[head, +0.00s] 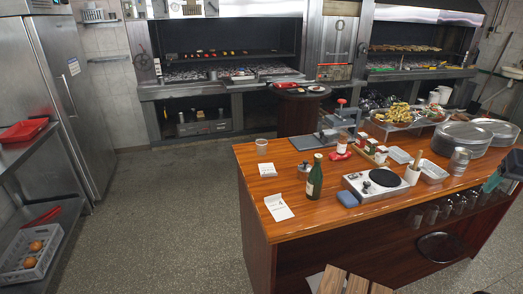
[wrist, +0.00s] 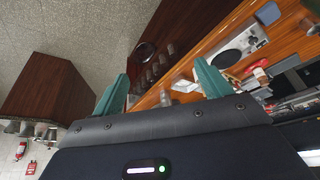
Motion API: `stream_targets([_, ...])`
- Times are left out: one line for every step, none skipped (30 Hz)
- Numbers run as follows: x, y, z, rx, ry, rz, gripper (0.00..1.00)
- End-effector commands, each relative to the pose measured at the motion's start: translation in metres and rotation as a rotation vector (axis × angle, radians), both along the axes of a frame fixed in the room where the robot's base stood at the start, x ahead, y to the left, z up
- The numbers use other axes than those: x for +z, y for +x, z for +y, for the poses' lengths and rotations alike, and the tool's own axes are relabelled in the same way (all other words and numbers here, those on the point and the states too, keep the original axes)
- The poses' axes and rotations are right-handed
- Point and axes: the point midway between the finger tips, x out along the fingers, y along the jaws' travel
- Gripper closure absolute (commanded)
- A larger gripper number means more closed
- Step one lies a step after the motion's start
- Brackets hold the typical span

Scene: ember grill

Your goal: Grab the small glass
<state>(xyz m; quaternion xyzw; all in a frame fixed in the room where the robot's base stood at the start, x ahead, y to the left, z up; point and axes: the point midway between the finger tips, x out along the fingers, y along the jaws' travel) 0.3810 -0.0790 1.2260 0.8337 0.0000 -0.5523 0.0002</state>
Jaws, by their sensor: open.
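I cannot tell which of these is the small glass meant. My gripper (wrist: 160,90) has teal fingers spread apart with nothing between them. In the head view it shows only partly at the right edge (head: 492,181), far from the glass on the counter corner.
A green bottle (head: 314,176), a burner (head: 375,184), spice jars and a metal press (head: 339,120) crowd the counter. Plates (head: 462,138) and food bowls fill its right side. Open floor (head: 170,200) lies left of the counter, with a steel shelf beyond.

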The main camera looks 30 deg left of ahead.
Motion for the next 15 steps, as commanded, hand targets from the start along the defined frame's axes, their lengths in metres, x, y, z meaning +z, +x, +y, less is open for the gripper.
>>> stream_targets([0.003, 0.004, 0.002, 0.002, 0.001, 0.002, 0.23])
stream_targets([0.006, 0.008, 0.003, 0.002, 0.003, 0.003, 0.23])
stream_targets([0.01, 0.014, 0.005, 0.004, 0.005, 0.007, 0.23])
stream_targets([0.014, 0.02, 0.007, 0.004, 0.007, 0.009, 0.23])
stream_targets([0.019, 0.026, 0.009, 0.003, 0.011, 0.012, 0.23])
stream_targets([0.025, 0.036, 0.013, 0.005, 0.014, 0.016, 0.23])
stream_targets([0.03, 0.044, 0.017, 0.004, 0.017, 0.02, 0.23])
stream_targets([0.035, 0.052, 0.02, 0.004, 0.02, 0.023, 0.23])
stream_targets([0.042, 0.063, 0.025, 0.003, 0.024, 0.028, 0.23])
stream_targets([0.046, 0.072, 0.03, 0.003, 0.026, 0.033, 0.23])
stream_targets([0.051, 0.08, 0.034, 0.001, 0.029, 0.036, 0.23])
stream_targets([0.056, 0.091, 0.04, 0.001, 0.031, 0.04, 0.23])
stream_targets([0.06, 0.1, 0.044, 0.0, 0.033, 0.044, 0.23])
stream_targets([0.064, 0.108, 0.049, 0.0, 0.035, 0.046, 0.23])
stream_targets([0.069, 0.119, 0.056, -0.002, 0.038, 0.05, 0.23])
